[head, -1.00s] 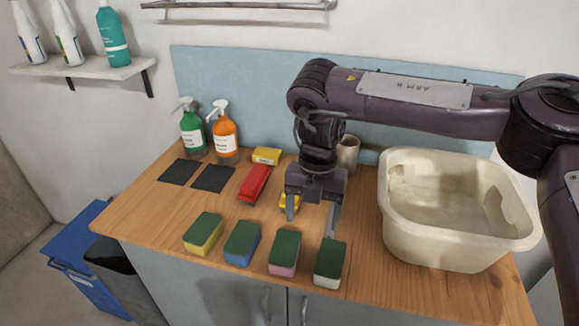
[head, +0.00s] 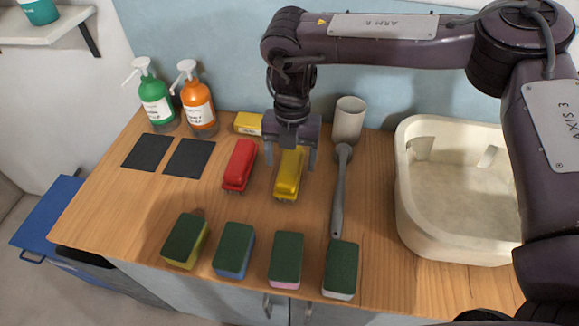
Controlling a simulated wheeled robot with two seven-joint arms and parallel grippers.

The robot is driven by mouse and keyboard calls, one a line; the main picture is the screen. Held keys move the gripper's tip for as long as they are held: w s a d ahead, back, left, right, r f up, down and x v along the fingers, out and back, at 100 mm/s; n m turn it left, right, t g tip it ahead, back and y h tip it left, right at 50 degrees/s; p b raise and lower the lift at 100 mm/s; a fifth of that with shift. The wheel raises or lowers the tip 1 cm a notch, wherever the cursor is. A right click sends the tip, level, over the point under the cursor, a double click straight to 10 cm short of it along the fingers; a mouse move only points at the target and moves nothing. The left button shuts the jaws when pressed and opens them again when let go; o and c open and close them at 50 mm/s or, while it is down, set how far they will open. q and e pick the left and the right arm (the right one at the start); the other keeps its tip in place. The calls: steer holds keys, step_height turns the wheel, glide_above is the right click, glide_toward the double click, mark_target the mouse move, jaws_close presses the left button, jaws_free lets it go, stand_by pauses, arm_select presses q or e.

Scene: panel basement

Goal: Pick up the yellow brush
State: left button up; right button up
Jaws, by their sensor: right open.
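The yellow brush (head: 288,175) lies on the wooden counter, right of a red brush (head: 240,165). My right gripper (head: 290,160) points down over the far end of the yellow brush. Its fingers are apart, one on the left and one on the right of the brush; I cannot tell how far above the counter they are. The gripper body hides the far end of the brush. My left gripper is not in view.
Several sponges (head: 285,260) line the front edge. Green (head: 155,98) and orange (head: 195,98) bottles, black pads (head: 188,158) and a yellow box (head: 248,123) are left.

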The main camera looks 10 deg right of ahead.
mark_target(289, 163)
steer(key=shift+s+a+f, duration=0.1)
steer(key=shift+f, duration=1.25)
steer(key=c, duration=0.6)
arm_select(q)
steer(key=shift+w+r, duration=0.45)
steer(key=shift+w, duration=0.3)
arm_select(e)
steer(key=c, duration=0.5)
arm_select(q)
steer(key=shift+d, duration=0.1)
arm_select(e)
steer(key=shift+r, duration=0.2)
steer(key=shift+c, duration=0.2)
